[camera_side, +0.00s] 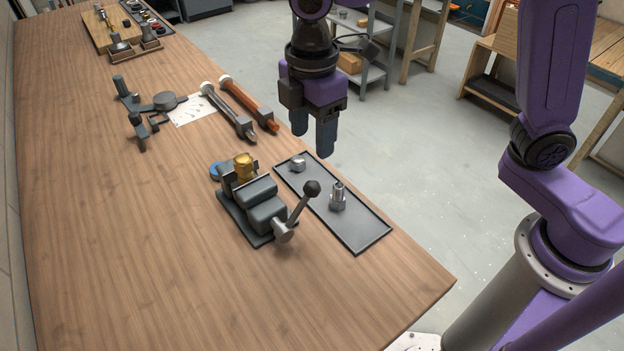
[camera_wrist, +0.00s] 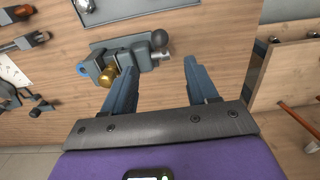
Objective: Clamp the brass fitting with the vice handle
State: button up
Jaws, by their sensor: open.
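The grey vice (camera_side: 262,205) stands on the wooden bench, and it also shows in the wrist view (camera_wrist: 128,60). The brass fitting (camera_side: 243,166) sits upright at the vice's jaw end; it shows in the wrist view (camera_wrist: 108,77) too. I cannot tell whether the jaws press on it. The vice handle (camera_side: 298,212) is a grey lever with a dark ball knob, tilted up at the near end; its knob shows in the wrist view (camera_wrist: 159,38). My gripper (camera_side: 313,142) is open and empty, above and behind the vice, apart from the handle. Its fingers also show in the wrist view (camera_wrist: 162,80).
A dark tray (camera_side: 362,236) with two metal fittings (camera_side: 298,164) (camera_side: 338,197) lies beside the vice. Two pipe wrenches (camera_side: 248,105) (camera_side: 228,112) and a dark clamp-like tool (camera_side: 148,104) lie farther back. The near bench surface is clear.

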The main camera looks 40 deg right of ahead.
aim_at(312, 183)
notch_tip(312, 183, down, 12)
jog(key=shift+r, duration=0.2)
jog(key=shift+c, duration=0.3)
grip_shut()
